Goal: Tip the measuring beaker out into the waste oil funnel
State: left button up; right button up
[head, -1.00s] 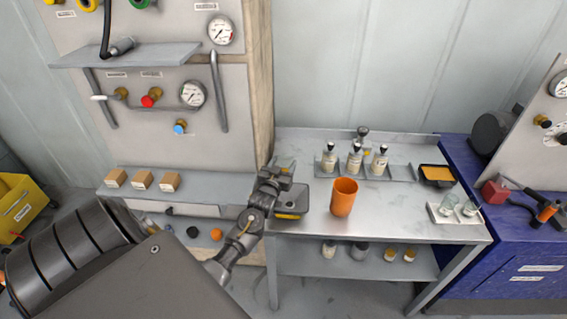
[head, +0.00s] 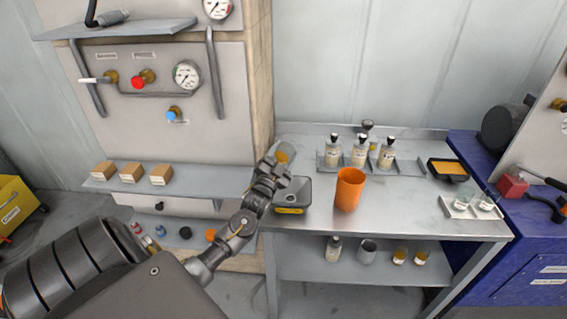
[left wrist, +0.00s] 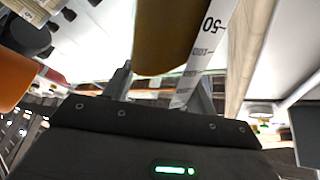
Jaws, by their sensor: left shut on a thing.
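My left gripper (head: 278,168) is shut on the measuring beaker (head: 285,151), a small clear vessel with amber contents. In the left wrist view the beaker (left wrist: 166,38) shows its amber contents and a white scale strip marked 50, between the fingers. The strip's figures appear upside down there; I cannot tell the beaker's exact tilt. My right gripper is out of view.
Several bottles (head: 359,152) stand in a rack behind. A black tray (head: 448,170) and a white tray with glasses (head: 459,206) are at right. A panel post (head: 261,75) rises behind the gripper.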

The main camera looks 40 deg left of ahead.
pick_arm(q)
jog(key=m+h+b, duration=0.1)
jog(key=m, duration=0.1)
jog(key=m+t+h+b, duration=0.1)
jog(key=m, duration=0.1)
jog(key=m+h+b, duration=0.1)
jog(key=m, duration=0.1)
jog(key=shift+d+f+t, duration=0.1)
jog(key=shift+d+t, duration=0.2)
jog(key=shift+t, duration=0.1)
jog(key=shift+d+m+h+b, duration=0.1)
jog(key=shift+m+h+b, duration=0.35)
jog(key=shift+m+h, duration=0.45)
jog(key=shift+r, duration=0.2)
dwell(1.2)
dwell(1.0)
